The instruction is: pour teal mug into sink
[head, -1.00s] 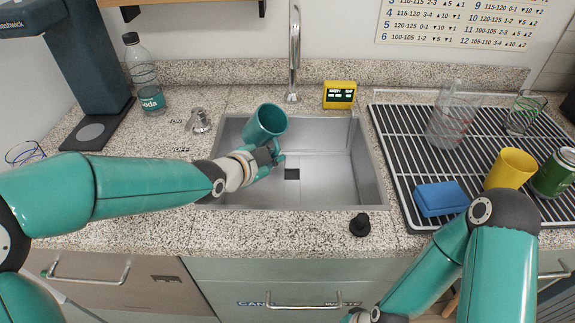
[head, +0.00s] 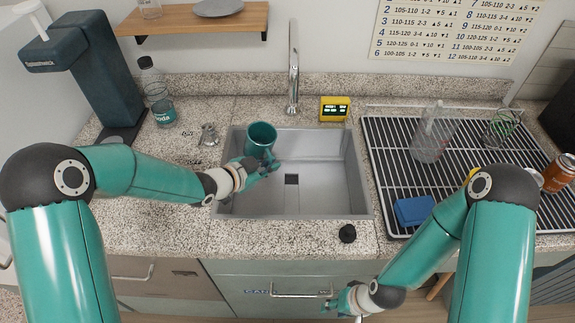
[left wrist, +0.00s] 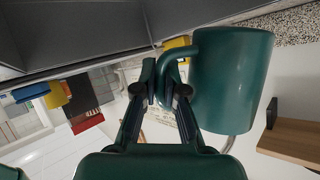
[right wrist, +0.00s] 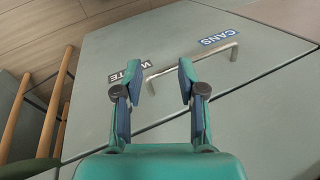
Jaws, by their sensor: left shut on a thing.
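The teal mug (head: 261,142) is over the left back part of the steel sink (head: 330,178) in the head view, nearly upright with its mouth up. I cannot see what is inside it. My left gripper (head: 268,168) is shut on the mug's handle. The left wrist view shows the fingers (left wrist: 168,75) on the handle beside the mug body (left wrist: 232,80). My right gripper (head: 338,303) is low in front of the cabinet. The right wrist view shows its fingers (right wrist: 157,82) apart and empty.
The tap (head: 293,70) stands behind the sink. A yellow timer (head: 334,108) is behind the rim, a soda bottle (head: 160,100) to the left. A black stopper (head: 347,233) lies in front. The drying rack (head: 385,150) at right holds a blue sponge (head: 413,210) and glassware.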

